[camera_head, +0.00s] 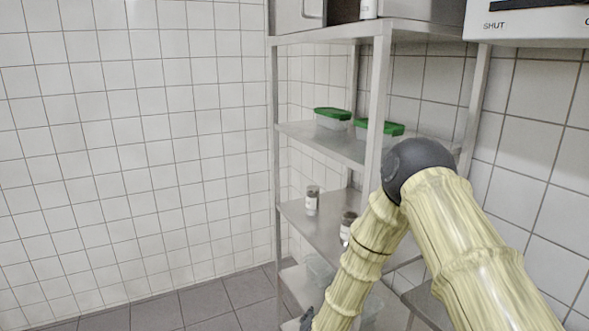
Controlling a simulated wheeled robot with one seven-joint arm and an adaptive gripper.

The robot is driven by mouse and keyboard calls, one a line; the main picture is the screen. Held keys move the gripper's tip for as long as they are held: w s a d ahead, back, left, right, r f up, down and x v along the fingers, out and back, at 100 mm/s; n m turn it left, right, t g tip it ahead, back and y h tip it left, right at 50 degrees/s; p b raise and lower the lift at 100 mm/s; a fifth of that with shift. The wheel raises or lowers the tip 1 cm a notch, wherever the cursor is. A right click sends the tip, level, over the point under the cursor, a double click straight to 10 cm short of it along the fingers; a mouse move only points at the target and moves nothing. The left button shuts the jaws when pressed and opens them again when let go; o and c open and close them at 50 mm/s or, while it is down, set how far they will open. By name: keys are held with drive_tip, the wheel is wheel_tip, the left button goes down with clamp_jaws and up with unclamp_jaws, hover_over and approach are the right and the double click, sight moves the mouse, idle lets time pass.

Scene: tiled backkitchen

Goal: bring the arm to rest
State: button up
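My arm (455,235) rises from the lower right of the head view. It is pale yellow, ribbed like bamboo. It bends at a dark round joint (415,170) in front of the metal shelf rack (381,110). From there the thinner part (358,258) runs down and left to the bottom edge. A small dark piece shows beside its lower end; I cannot tell what part it is. My gripper is not seen, so its state and anything in it are hidden.
The shelves hold two green-lidded containers (332,113) (380,128) and two small jars (312,200) (348,227). Clear containers (320,268) stand lower, partly behind my arm. A white appliance (530,22) is at the upper right. Tiled floor (190,308) at left is clear.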

drive_tip(key=s+d+f+n+g, duration=0.25)
drive_tip(key=s+f, duration=0.25)
drive_tip(key=s, duration=0.3)
drive_tip(key=s+d+f+n+g, duration=0.15)
drive_tip(key=s+d+f, duration=0.25)
drive_tip(key=s, duration=0.4)
drive_tip(key=s+d+f+n+g, duration=0.1)
drive_tip(key=s+d+f+g, duration=0.15)
drive_tip(key=s+f, duration=0.45)
drive_tip(key=s+d+n+g, duration=0.1)
drive_tip(key=s+d, duration=0.3)
drive_tip(key=s, duration=0.8)
drive_tip(key=s+d+n+g, duration=0.2)
drive_tip(key=s+d+g, duration=0.1)
drive_tip(key=s, duration=1)
drive_tip(key=shift+d+r+g, duration=0.35)
drive_tip(key=shift+d+g, duration=0.05)
drive_tip(key=shift+g, duration=0.15)
